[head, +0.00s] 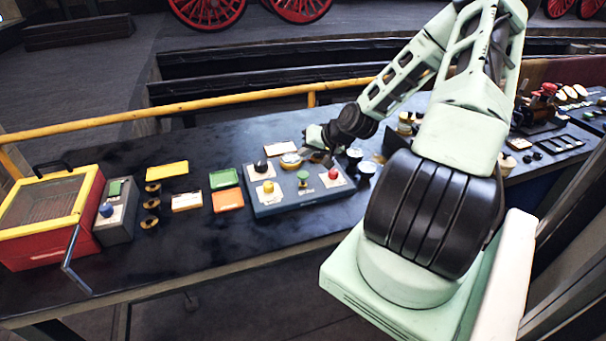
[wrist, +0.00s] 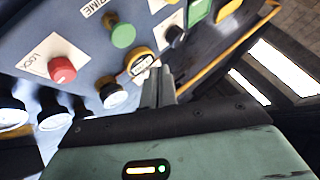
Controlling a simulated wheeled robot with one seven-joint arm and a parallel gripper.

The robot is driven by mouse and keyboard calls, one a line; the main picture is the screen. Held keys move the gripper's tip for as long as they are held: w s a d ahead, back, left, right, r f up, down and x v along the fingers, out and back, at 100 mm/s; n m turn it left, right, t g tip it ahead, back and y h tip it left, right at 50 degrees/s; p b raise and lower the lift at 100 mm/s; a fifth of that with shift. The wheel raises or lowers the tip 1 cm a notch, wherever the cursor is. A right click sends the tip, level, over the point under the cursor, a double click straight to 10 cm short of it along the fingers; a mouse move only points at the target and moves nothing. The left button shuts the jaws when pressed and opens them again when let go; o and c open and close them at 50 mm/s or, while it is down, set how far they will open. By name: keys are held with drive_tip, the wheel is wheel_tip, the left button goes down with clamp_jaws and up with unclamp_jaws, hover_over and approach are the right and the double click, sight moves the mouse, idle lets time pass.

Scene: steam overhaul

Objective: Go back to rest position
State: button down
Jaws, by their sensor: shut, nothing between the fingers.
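My arm reaches over the black workbench (head: 120,255) in the head view. My gripper (head: 320,157) hangs low at the back edge of the blue-grey control panel (head: 300,203), partly hidden by its own wrist. In the wrist view my gripper (wrist: 160,85) has its two grey fingers together with nothing between them. They point at the panel near a round gauge with a yellow rim (wrist: 139,62) and a white-topped knob (wrist: 113,96). I cannot tell whether they touch anything.
The panel carries a red button (head: 333,173), a green button (head: 302,175), a yellow button (head: 268,187) and a black knob (head: 261,166). A red-and-yellow box (head: 40,245) with a crank stands at left. A yellow rail (head: 220,103) runs behind the bench.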

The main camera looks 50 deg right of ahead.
idle(0.4)
drive_tip(key=s+a+r+n+g+y+b, duration=0.2)
drive_tip(key=a+n+g, duration=0.6)
drive_tip(key=a, duration=1.9)
drive_tip(key=s+a+r+n+h+b, duration=0.1)
drive_tip(key=s+a+r+n, duration=0.3)
drive_tip(key=s+a, duration=0.4)
drive_tip(key=s+a+r+n+g+h+b, duration=0.1)
drive_tip(key=s+a+r+n, duration=0.3)
drive_tip(key=s+a, duration=0.5)
drive_tip(key=s+r+b, duration=0.1)
drive_tip(key=s, duration=0.1)
drive_tip(key=shift+s+b, duration=0.35)
drive_tip(key=shift+b, duration=0.05)
drive_tip(key=shift+w+a, duration=0.15)
